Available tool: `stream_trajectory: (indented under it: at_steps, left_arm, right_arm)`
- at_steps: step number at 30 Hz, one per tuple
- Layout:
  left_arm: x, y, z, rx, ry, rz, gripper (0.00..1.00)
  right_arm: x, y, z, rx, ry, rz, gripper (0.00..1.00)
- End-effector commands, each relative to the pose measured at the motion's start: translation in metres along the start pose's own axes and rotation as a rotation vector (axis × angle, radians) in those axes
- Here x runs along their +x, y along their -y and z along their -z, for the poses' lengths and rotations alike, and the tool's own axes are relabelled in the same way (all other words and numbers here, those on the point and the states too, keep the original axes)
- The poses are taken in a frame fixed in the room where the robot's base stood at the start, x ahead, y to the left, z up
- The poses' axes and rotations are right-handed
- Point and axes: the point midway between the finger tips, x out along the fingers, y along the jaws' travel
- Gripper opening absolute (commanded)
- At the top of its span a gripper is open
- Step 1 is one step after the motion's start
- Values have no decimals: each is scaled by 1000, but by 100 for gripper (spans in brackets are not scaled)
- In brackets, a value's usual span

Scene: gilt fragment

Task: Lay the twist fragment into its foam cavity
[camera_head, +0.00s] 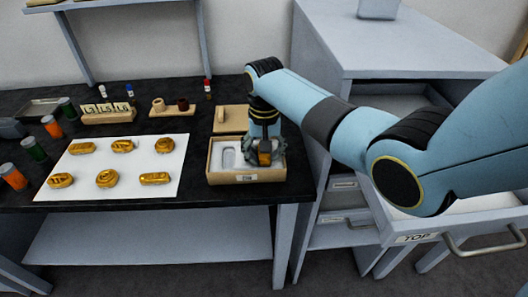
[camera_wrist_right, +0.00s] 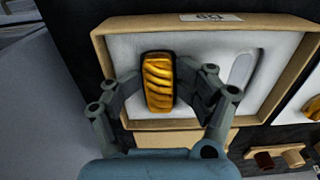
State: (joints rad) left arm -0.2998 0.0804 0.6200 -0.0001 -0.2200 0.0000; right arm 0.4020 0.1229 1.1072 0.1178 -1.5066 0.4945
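The twist fragment (camera_wrist_right: 158,82), a golden piece with slanted ridges, is between the two fingers of my right gripper (camera_wrist_right: 160,84) in the wrist view. The fingers close on its sides. In the head view my right gripper (camera_head: 265,152) points down into the right half of a tan box (camera_head: 222,180) lined with pale foam (camera_wrist_right: 200,48). An empty rounded cavity (camera_head: 229,158) shows in the foam to its left. The cavity under the fragment is hidden, and I cannot tell whether the fragment touches the foam. My left gripper is not in view.
Several other golden fragments (camera_head: 107,178) lie on a white sheet (camera_head: 130,190) left of the box. A tan lid or block (camera_head: 231,118) lies behind the box. Bottles (camera_head: 33,149) stand at the left. A grey cabinet with an open drawer (camera_head: 410,237) is at the right.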

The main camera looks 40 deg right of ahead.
Motion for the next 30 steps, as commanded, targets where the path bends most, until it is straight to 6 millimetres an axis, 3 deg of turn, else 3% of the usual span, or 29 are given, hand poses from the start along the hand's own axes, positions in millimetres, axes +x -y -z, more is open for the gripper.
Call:
stream_trajectory:
  at_steps: [14, 17, 30]
  left_arm:
    - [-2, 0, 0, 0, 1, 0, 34]
    - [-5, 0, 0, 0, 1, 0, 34]
    - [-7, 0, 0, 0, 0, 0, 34]
  right_arm:
    - [0, -3, -4, 0, 11, -7, 52]
    - [-14, -2, -3, 1, 7, -6, 52]
    - [-111, -1, 0, 0, 1, -2, 52]
